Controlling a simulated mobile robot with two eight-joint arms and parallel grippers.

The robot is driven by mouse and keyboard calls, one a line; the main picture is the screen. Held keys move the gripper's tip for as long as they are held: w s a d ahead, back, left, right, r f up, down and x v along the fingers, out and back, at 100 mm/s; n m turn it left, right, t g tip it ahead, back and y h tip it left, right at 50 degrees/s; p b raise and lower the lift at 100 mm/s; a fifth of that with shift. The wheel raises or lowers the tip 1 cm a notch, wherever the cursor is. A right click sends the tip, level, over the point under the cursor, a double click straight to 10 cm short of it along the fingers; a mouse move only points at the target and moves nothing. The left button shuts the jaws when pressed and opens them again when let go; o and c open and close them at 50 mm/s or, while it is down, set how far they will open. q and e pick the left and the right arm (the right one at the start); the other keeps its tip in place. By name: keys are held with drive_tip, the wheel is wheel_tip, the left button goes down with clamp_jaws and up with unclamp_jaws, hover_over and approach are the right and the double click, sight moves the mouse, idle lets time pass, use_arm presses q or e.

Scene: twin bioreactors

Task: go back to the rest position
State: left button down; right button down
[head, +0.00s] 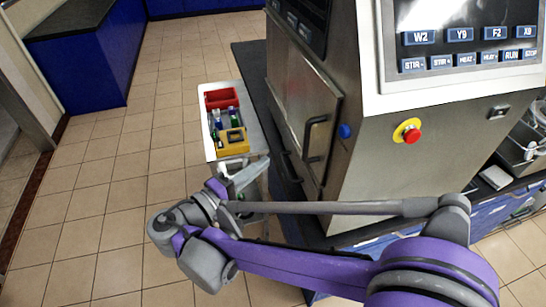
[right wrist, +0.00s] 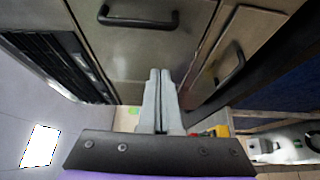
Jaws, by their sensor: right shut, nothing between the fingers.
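My right arm reaches in from the lower right of the head view, with its purple links across the foreground. My right gripper (head: 258,168) is in front of the near end of the white cart and left of the steel bioreactor cabinet (head: 375,165). In the right wrist view the two grey fingers (right wrist: 159,76) are together with nothing between them, and cabinet doors with black handles lie beyond. My left gripper is not in view.
The white cart (head: 207,134) carries a red bin (head: 221,97), small bottles and a yellow holder (head: 233,142). The cabinet has a control panel (head: 465,50) and a red emergency button (head: 411,134). Tiled floor (head: 100,190) is open on the left.

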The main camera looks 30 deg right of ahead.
drive_tip(key=s+d+f+g+y, duration=0.1)
drive_tip(key=s+d+f+y, duration=0.25)
drive_tip(key=f, duration=0.35)
drive_tip(key=s+d+f+g+y, duration=0.1)
drive_tip(key=s+d+f+y, duration=0.1)
drive_tip(key=s+f+y, duration=0.4)
drive_tip(key=s+a+f+m+t+y, duration=0.2)
drive_tip(key=s+a+f+m+y, duration=0.1)
drive_tip(key=a+f+y, duration=0.3)
drive_tip(key=shift+a+f+y, duration=0.2)
drive_tip(key=shift+a+y, duration=0.4)
drive_tip(key=shift+y, duration=0.25)
